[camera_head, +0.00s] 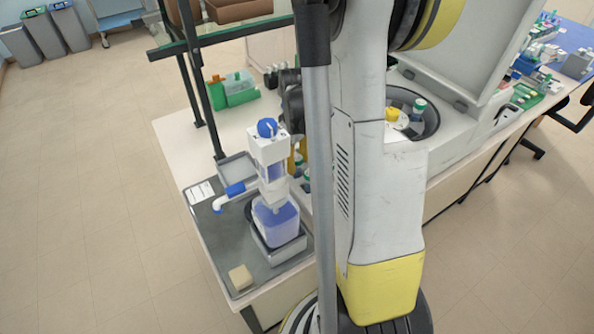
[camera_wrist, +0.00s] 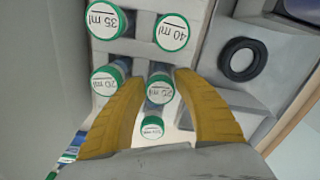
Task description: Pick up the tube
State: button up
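In the wrist view several tubes with green-rimmed white caps stand in a pale rack (camera_wrist: 136,47). Caps marked 35 ml (camera_wrist: 106,20) and 40 ml (camera_wrist: 172,32) are in the far row. A left cap (camera_wrist: 105,80) and a middle cap (camera_wrist: 160,90) are nearer, with a smaller cap (camera_wrist: 152,127) below. My gripper (camera_wrist: 158,78) is open, its yellow fingers on either side of the middle tube. The right finger is very close to that cap; I cannot tell whether it touches. In the head view my arm hides most of this area.
A blue-and-white dispenser (camera_head: 270,165) stands on a grey tray (camera_head: 228,245) on the bench. A centrifuge (camera_head: 455,125) with its lid up is to the right. A green rack (camera_head: 238,90) sits behind. A black ring (camera_wrist: 242,60) lies right of the tubes.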

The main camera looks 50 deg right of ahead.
grip_shut()
jog(key=shift+r, duration=0.15)
